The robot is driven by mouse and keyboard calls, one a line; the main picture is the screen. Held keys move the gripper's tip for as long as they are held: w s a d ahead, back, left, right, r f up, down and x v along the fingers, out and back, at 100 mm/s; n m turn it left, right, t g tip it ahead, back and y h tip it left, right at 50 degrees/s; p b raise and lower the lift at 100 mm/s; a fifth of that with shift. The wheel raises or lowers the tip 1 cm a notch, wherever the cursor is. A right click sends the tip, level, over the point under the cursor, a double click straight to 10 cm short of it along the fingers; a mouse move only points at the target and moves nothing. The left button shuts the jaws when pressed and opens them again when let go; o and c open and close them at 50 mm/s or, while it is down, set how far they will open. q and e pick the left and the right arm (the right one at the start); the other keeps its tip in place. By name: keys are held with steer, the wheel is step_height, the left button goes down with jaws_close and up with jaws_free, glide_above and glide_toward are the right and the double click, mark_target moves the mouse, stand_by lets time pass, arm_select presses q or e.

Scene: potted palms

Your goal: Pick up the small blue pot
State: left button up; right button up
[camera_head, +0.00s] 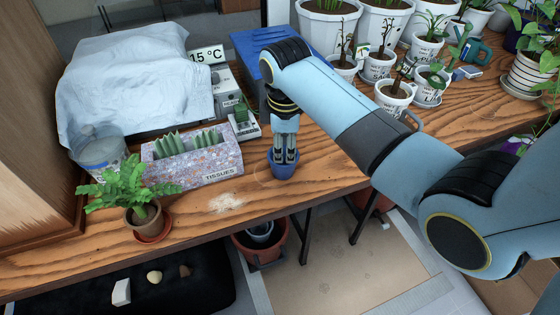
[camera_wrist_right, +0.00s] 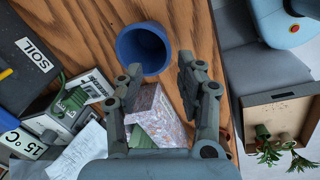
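The small blue pot (camera_head: 283,171) stands near the front edge of the wooden table in the head view. It looks empty in the right wrist view (camera_wrist_right: 142,48), where its round opening faces the camera. My right gripper (camera_head: 285,155) points down at the pot, its fingers overlapping the rim in the head view. In the right wrist view the gripper (camera_wrist_right: 160,66) has its fingers spread apart, with the pot just beyond the tips and a little to the left. I cannot tell whether a finger touches the pot. My left gripper is not in view.
The speckled tissue box planter (camera_head: 215,160) stands close left of the pot. A potted fern (camera_head: 140,205) is at the front left. White pots (camera_head: 393,97) crowd the back right. A blue-lidded box (camera_head: 262,52) is behind. Table is clear right of the pot.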

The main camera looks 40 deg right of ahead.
mark_target(283, 178)
steer(key=shift+w+d+f, duration=0.1)
steer(key=shift+w+f, duration=0.05)
steer(key=shift+f, duration=0.5)
steer(key=shift+w+d+f, duration=0.1)
steer(key=shift+f, duration=0.5)
steer(key=shift+a+f+b, duration=0.15)
steer(key=shift+f+b, duration=0.2)
steer(key=shift+f, duration=2.4)
jaws_close()
